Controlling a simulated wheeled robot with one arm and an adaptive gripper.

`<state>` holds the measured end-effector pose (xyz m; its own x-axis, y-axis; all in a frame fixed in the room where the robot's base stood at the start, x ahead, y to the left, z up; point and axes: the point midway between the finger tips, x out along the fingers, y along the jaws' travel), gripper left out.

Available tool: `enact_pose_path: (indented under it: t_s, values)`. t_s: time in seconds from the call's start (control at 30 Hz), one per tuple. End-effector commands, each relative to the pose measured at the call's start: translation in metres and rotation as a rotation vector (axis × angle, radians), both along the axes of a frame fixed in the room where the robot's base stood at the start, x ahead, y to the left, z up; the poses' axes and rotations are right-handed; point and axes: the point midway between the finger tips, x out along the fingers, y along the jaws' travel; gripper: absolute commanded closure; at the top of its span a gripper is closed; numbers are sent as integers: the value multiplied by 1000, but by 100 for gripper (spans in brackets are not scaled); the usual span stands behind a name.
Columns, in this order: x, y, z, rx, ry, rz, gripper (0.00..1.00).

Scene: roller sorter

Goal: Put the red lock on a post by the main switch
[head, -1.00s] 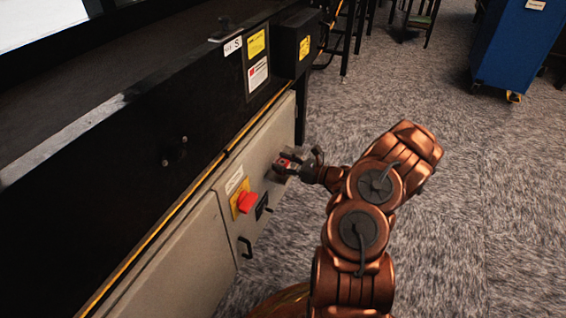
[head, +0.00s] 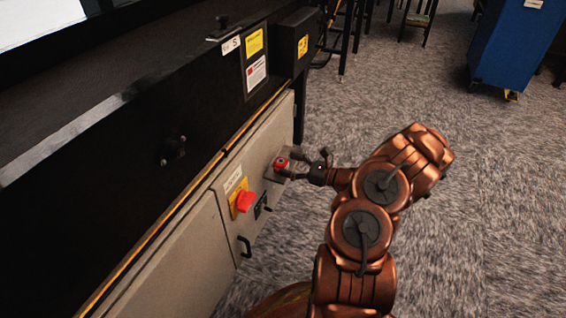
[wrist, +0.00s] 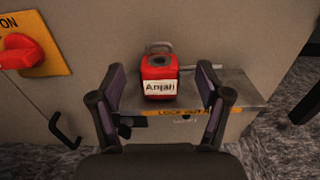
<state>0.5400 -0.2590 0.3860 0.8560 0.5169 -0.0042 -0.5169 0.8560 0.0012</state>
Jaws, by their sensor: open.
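The red lock (wrist: 160,78) has a grey shackle and a white label reading "Anjali". In the wrist view it is upright at the grey metal bracket (wrist: 245,90) on the cabinet front; the post itself cannot be made out. In the head view the lock (head: 281,163) is right of the main switch (head: 243,201), a red knob on a yellow plate. The switch also shows at the upper left of the wrist view (wrist: 22,52). My gripper (wrist: 161,80) is open, its fingers on either side of the lock with gaps, drawn back slightly from it.
The bracket bears a yellow strip with partly hidden lettering. A black handle (head: 245,247) sits below the switch. A black box (head: 296,42) is above the cabinet. A blue bin (head: 515,45) stands far right; the carpet between is clear.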

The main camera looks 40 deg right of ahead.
Motion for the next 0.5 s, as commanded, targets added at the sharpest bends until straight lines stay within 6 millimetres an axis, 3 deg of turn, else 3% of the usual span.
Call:
enact_pose_path:
  t_s: [0.2, 0.5]
  values:
    - [-37, -23, 0, -1, 2, -3, 24]
    - [-70, -43, 1, 1, -1, 0, 24]
